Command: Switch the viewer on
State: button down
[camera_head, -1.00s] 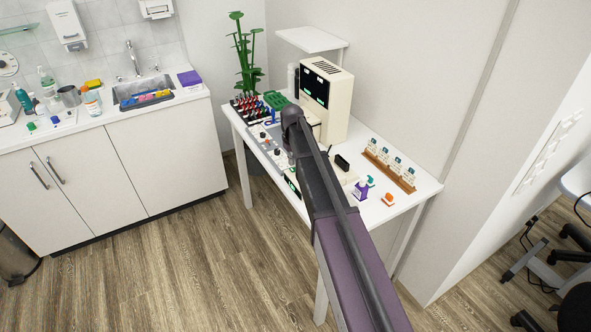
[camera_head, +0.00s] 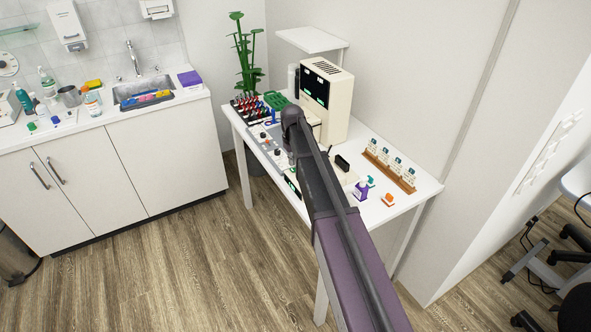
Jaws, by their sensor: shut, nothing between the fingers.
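A tall cream box (camera_head: 340,98) with a dark front panel (camera_head: 315,88) stands at the back of the white table; small green-white marks show on that panel. It may be the viewer, but I cannot tell for sure. A grey control panel (camera_head: 264,143) with dark and orange knobs lies at the table's left front, partly hidden by my arm. My arm reaches over the table, its dark rounded end in front of the cream box's lower left. Below that end, my gripper (camera_head: 290,156) shows only in part beside the control panel, shut and empty. Contact with the panel cannot be told.
A rack of coloured items (camera_head: 248,107), a green plant (camera_head: 243,55) and a green object (camera_head: 276,100) crowd the far left. A wooden holder (camera_head: 388,166), a purple bottle (camera_head: 361,189) and an orange item (camera_head: 388,199) stand right of my arm. The table's right corner is clear.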

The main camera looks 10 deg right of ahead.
aim_at(293, 170)
jog(key=shift+f+b, duration=1.4)
jog(key=shift+b, duration=0.1)
dwell(1.3)
jog(key=shift+r, duration=0.1)
jog(key=shift+r+p, duration=3.45)
jog(key=shift+p, duration=0.15)
jog(key=s+m, duration=0.3)
jog(key=s, duration=2.6)
jog(key=shift+m, duration=0.3)
